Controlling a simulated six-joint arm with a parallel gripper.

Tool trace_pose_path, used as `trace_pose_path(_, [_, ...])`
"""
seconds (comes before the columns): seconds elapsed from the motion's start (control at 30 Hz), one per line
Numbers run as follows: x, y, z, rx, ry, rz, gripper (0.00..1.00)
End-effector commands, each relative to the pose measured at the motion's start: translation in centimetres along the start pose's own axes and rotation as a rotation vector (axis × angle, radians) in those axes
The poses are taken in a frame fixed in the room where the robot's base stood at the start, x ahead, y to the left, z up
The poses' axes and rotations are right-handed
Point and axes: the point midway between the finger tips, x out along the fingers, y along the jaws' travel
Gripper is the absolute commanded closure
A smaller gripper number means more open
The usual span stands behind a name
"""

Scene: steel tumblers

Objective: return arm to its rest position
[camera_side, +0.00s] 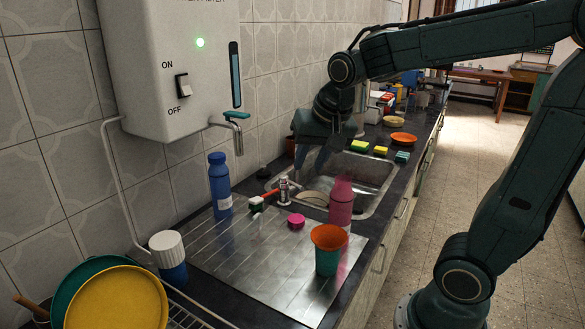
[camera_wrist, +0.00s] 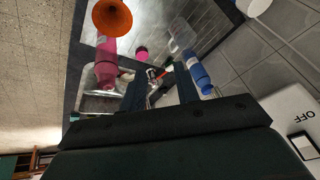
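My gripper (camera_side: 312,165) hangs over the near-left side of the sink, fingers pointing down. In the wrist view its two dark fingers (camera_wrist: 160,88) stand apart with nothing held between them. The arm reaches in from the right and bends down at the wrist. In the side view, the gripper is above and behind the red-handled brush (camera_side: 265,200) and the tap (camera_side: 284,188).
A blue bottle (camera_side: 220,185), a pink bottle (camera_side: 341,198), a pink lid (camera_side: 296,221) and an orange-and-teal cup (camera_side: 327,255) stand around the steel drainboard (camera_side: 255,265). A white purifier (camera_side: 170,60) hangs on the wall. Sponges (camera_side: 359,146) lie beyond the sink (camera_side: 375,172).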

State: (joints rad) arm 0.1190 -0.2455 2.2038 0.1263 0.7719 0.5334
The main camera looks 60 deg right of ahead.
Motion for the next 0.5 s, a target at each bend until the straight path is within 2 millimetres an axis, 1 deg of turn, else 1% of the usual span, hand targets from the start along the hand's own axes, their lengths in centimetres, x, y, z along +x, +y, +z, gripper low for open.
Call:
trace_pose_path(0.03, [-0.8, 0.2, 1.0, -0.051, 0.004, -0.017, 0.69])
trace_pose_path(0.2, [-2.8, 0.9, 4.3, -0.229, 0.007, -0.060, 0.69])
trace_pose_path(0.5, [-5.1, 2.9, 9.9, -0.540, 0.026, -0.130, 0.69])
